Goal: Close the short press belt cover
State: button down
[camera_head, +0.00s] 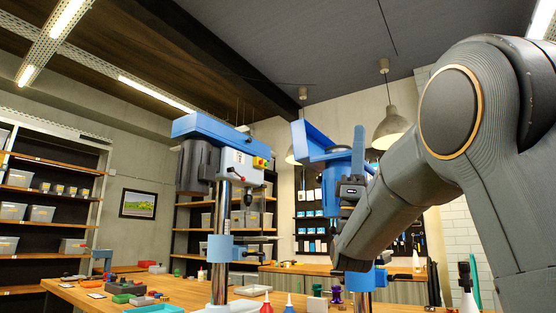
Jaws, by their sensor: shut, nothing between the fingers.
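A drill press on the right of the two has a blue belt cover (317,146) that stands tilted up at its left end, apart from a flat closed position. This press looks like the shorter one. My gripper (358,136) points upward just in front of the right part of its head, with its fingers together and empty. Whether it touches the cover cannot be told. My gripper and arm hide much of the press's head and column. The other press (219,215) on the left has its blue belt cover (207,128) lying flat and closed.
A wooden workbench (188,290) carries both presses, with small boxes, trays and bottles around them. A white bottle (466,290) stands at the right. Shelves (45,210) line the left wall. A lamp (391,128) hangs above and behind my gripper.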

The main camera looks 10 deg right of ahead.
aim_at(308, 141)
jog(key=u, duration=0.4)
jog(key=i, duration=1.6)
jog(key=z, duration=0.7)
